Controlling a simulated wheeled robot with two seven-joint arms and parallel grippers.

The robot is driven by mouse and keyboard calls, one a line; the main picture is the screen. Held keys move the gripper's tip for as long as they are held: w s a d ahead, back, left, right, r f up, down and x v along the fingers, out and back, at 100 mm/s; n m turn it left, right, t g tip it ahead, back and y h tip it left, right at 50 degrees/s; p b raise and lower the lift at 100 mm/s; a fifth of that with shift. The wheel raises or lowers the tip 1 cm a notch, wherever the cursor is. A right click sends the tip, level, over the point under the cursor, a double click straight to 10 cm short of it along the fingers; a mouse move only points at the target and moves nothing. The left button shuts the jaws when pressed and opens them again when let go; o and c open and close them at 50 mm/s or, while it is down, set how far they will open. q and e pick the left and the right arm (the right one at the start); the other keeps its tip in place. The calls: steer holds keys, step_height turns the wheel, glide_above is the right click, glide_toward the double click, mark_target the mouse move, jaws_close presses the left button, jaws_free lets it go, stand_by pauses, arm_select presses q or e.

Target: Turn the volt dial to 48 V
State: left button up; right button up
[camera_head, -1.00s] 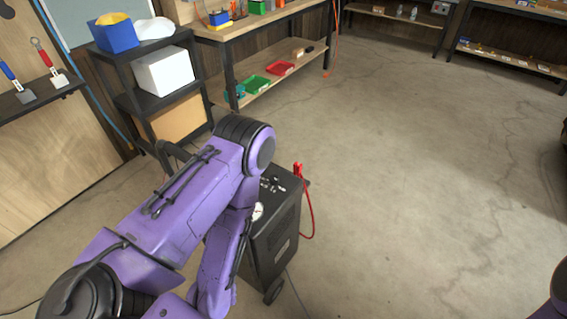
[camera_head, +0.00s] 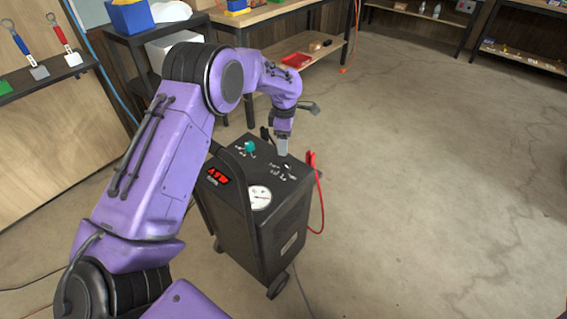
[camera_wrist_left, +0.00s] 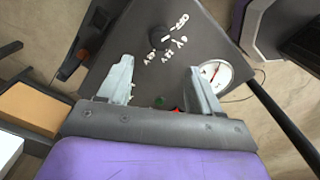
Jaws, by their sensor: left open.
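The dark charger cart (camera_head: 285,225) stands on the floor, its top panel facing up. The volt dial is a small black knob (camera_wrist_left: 158,38) in the left wrist view, with white labels around it, including OFF and several volt marks. Its pointer direction is too small to tell. My left gripper (camera_head: 283,148) hangs just above the panel in the head view, pointing down. In the wrist view its two fingers are spread and empty (camera_wrist_left: 160,85), with the dial beyond the fingertips. My right gripper is out of view.
Shelves and a workbench stand behind. The floor to the right is clear.

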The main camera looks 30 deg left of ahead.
mark_target(285, 165)
arm_select(q)
step_height(285, 165, down, 10)
steer(key=shift+d, duration=0.15)
steer(key=shift+p, duration=0.3)
steer(key=c, duration=1)
